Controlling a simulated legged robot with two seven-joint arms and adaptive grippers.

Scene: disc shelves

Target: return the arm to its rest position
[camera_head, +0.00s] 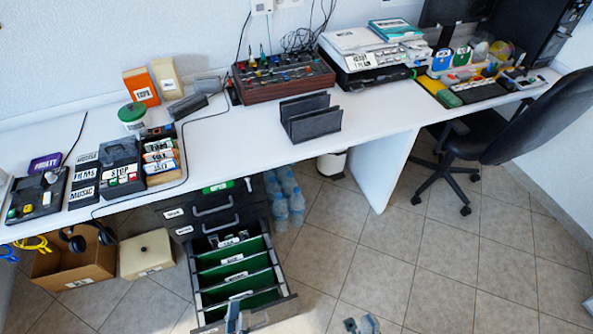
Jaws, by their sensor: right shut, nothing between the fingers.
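My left gripper (235,317) shows at the bottom edge of the head view, in front of the open drawer's near end. Only a small part of it is visible, and I cannot tell whether its fingers are open. My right gripper (362,325) is at the bottom edge, right of the drawer, over the tiled floor. It is shut and empty, and most of it is cut off by the frame. Both grippers are well below and in front of the white desk (385,120).
A dark drawer (292,306) with green dividers is pulled out under the desk. A black disc holder (311,118) stands on the desk. Water bottles (281,210), a cardboard box (72,265) and an office chair (500,140) are around. The tiled floor (440,270) at right is clear.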

